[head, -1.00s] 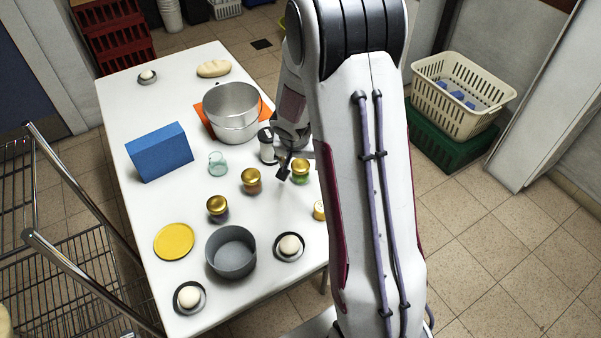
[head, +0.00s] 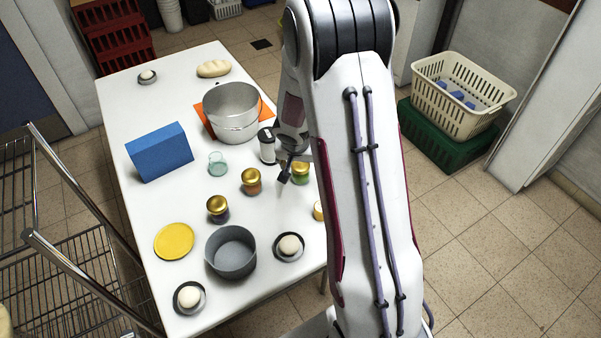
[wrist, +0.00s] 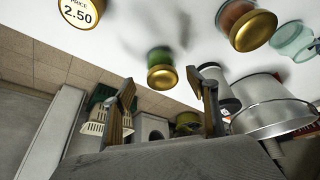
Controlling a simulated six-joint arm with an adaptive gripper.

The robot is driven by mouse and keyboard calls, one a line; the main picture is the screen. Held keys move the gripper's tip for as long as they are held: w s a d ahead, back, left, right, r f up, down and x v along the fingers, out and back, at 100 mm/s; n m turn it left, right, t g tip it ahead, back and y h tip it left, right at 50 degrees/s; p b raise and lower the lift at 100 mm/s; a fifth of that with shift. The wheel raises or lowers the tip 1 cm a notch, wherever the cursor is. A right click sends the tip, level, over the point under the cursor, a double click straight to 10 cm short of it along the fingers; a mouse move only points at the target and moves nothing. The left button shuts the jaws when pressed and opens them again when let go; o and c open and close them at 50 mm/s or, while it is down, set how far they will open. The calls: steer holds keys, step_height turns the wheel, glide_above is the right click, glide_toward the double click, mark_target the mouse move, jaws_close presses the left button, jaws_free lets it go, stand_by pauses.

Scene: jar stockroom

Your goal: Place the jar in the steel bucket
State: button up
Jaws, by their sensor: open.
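The steel bucket (head: 230,125) stands upright on an orange mat (head: 203,118) towards the far part of the white table; the wrist view shows it at right (wrist: 268,108). A gold-lidded jar with green contents (head: 301,177) stands beside my gripper, partly hidden by my arm. In the wrist view this jar (wrist: 161,72) lies ahead of and between the open fingers, apart from them. My gripper (wrist: 165,106) is open and empty; one dark finger shows in the head view (head: 285,173). An orange-filled jar (head: 251,182) and a dark-filled jar (head: 217,209), both gold-lidded, stand to its left.
A small glass cup (head: 218,164), a blue box (head: 160,152), a yellow plate (head: 174,242), a grey pot (head: 231,253) and egg-like items in dishes (head: 289,246) occupy the table. A round price tag (wrist: 78,12) shows.

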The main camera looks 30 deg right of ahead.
mark_target(300, 165)
steer(key=shift+w+x, duration=0.25)
steer(key=shift+x, duration=2.25)
steer(key=shift+w+d, duration=0.15)
steer(key=c, duration=1.4)
steer(key=shift+r, duration=0.35)
steer(key=shift+c, duration=0.2)
steer(key=shift+r, duration=4.75)
